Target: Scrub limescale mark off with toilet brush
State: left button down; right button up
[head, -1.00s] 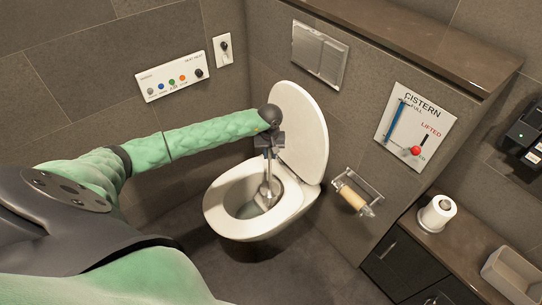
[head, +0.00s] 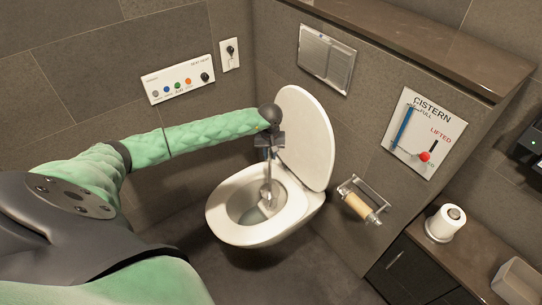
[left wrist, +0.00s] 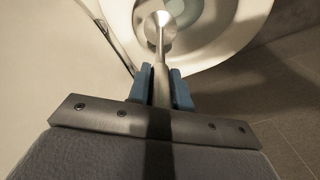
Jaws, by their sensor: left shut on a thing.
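My left gripper (head: 269,152) is shut on the handle of the toilet brush (head: 268,180) and holds it pointing down over the toilet bowl (head: 225,225). In the left wrist view, the blue finger pads of my left gripper (left wrist: 160,88) close on the metal handle, and the brush (left wrist: 162,40) ends in a round metal part above the bowl (left wrist: 222,45). The brush's lower end is inside the bowl opening in the head view; whether it touches the bowl wall I cannot tell. I cannot make out the limescale mark. My right gripper is not in view.
The raised toilet lid (head: 306,140) stands just right of my left gripper. A paper holder (head: 361,200) sticks out from the wall. A cistern panel (head: 424,133) and a button panel (head: 178,80) are on the walls.

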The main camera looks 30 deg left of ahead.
pick_arm(q)
jog(key=shift+w+a+f+b, duration=0.15)
jog(key=shift+w+a+b, duration=0.1)
jog(key=shift+a+b, duration=0.3)
jog(key=shift+a, duration=0.15)
jog(key=shift+w+a, duration=0.1)
jog(key=shift+w+a+b, duration=0.3)
jog(key=shift+a+b, duration=0.3)
jog(key=shift+a, duration=0.15)
jog(key=shift+r, duration=0.35)
jog(key=shift+r+p, duration=0.55)
jog(key=shift+r, duration=1.75)
